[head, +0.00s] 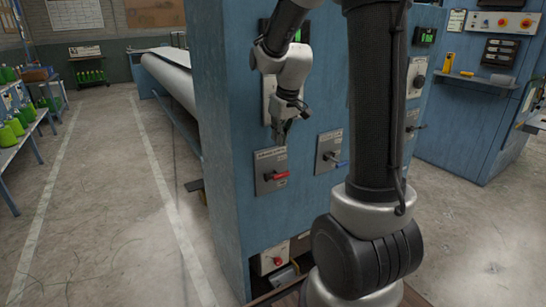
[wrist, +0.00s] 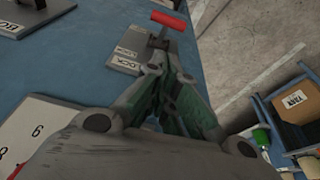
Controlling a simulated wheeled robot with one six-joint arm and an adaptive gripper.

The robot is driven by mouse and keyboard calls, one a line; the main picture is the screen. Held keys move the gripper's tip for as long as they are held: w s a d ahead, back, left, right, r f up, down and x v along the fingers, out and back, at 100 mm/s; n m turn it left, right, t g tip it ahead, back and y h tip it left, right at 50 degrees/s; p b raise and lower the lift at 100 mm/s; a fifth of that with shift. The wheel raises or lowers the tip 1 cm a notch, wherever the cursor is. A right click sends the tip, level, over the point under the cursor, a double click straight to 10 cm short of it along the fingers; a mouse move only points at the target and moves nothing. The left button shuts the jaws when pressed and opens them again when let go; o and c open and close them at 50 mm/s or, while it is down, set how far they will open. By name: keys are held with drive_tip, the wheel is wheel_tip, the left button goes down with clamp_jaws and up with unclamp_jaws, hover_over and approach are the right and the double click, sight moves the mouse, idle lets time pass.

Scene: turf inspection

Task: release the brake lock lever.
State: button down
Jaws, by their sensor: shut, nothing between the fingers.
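A lever with a red handle (head: 278,175) sits on a grey plate (head: 264,186) on the blue machine's end panel. In the wrist view the red handle (wrist: 170,22) shows at the top, and its plate (wrist: 126,62) carries lettering that partly reads "LOCK". My gripper (head: 281,140) is just above this plate in the head view, apart from the handle. In the wrist view my gripper (wrist: 160,68) has its fingertips together with nothing between them, pointing toward the lever.
A blue-handled lever (head: 340,164) is on a plate to the right. A panel with a red knob (head: 278,261) is low on the machine. In the wrist view, a dial plate (wrist: 38,128) is at left and a yarn box (wrist: 296,103) at right. Open floor (head: 100,200) lies left.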

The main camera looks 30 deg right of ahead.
sight(276, 176)
drive_tip(key=shift+s+d+m+g, duration=0.15)
drive_tip(key=shift+s+m+g, duration=0.15)
drive_tip(key=shift+s+g, duration=0.15)
drive_tip(key=f, duration=0.3)
drive_tip(key=w+f, duration=0.1)
drive_tip(key=f, duration=0.2)
drive_tip(key=w+f, duration=0.1)
drive_tip(key=f, duration=0.2)
drive_tip(key=shift+f, duration=0.4)
drive_tip(key=shift+t, duration=0.25)
drive_tip(key=shift+s+f, duration=0.1)
drive_tip(key=shift+s, duration=0.2)
drive_tip(key=shift+t, duration=0.3)
